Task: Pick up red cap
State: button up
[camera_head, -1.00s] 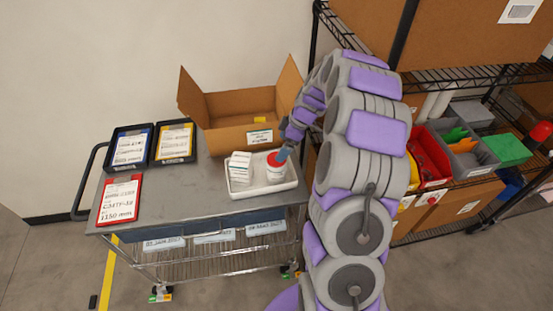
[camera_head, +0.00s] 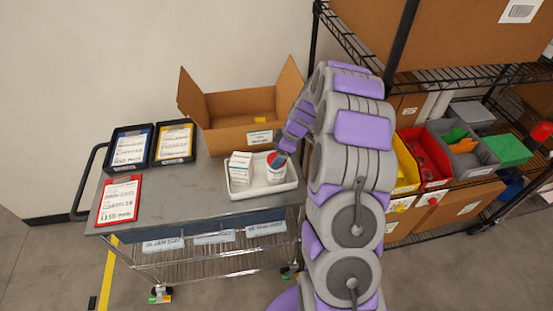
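The red cap (camera_head: 271,158) sits on top of a small white container (camera_head: 275,176) in the white tray (camera_head: 256,191) on the cart. Only a part of the cap shows, because my gripper (camera_head: 280,157) covers much of it. My gripper points down at the cap from above. It is too small and hidden to tell whether the fingers touch the cap or are open or shut. A white box (camera_head: 239,168) with a printed label stands to the left of the container in the same tray.
An open cardboard box (camera_head: 232,137) stands behind the tray. A red-framed card (camera_head: 119,201) and two dark document trays (camera_head: 130,149) lie at the cart's left. The middle of the cart top (camera_head: 185,200) is clear. A wire shelf with coloured bins (camera_head: 425,160) is at the right.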

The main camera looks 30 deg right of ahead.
jog(key=c, duration=0.6)
jog(key=shift+r, duration=0.1)
